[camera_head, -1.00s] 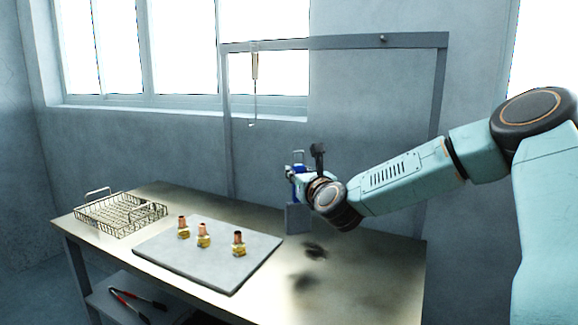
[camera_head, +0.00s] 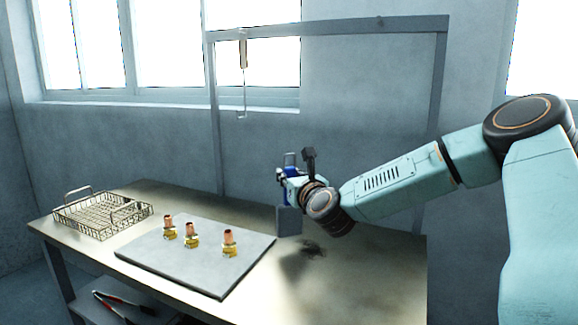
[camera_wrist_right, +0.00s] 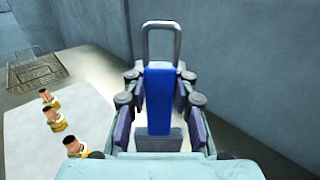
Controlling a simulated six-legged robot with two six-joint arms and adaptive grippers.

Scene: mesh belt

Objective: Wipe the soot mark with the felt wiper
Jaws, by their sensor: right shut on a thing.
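The felt wiper has a blue handle (camera_wrist_right: 158,95) with a grey loop on top, and a grey block (camera_head: 289,221) at its lower end. My right gripper (camera_head: 286,180) is shut on the blue handle, with a finger on each side of it in the right wrist view (camera_wrist_right: 158,108). The wiper hangs roughly upright and appears to be above the table. The soot mark (camera_head: 314,249) is a dark smudge on the table, just right of and below the block in the head view. A softer shadow lies beside it. My left gripper is not in view.
A grey board (camera_head: 165,262) with three brass and copper fittings (camera_head: 191,235) lies left of the mark. A wire basket (camera_head: 98,213) stands at the table's far left. A grey frame (camera_head: 330,27) rises behind with a hanging tool (camera_head: 242,55).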

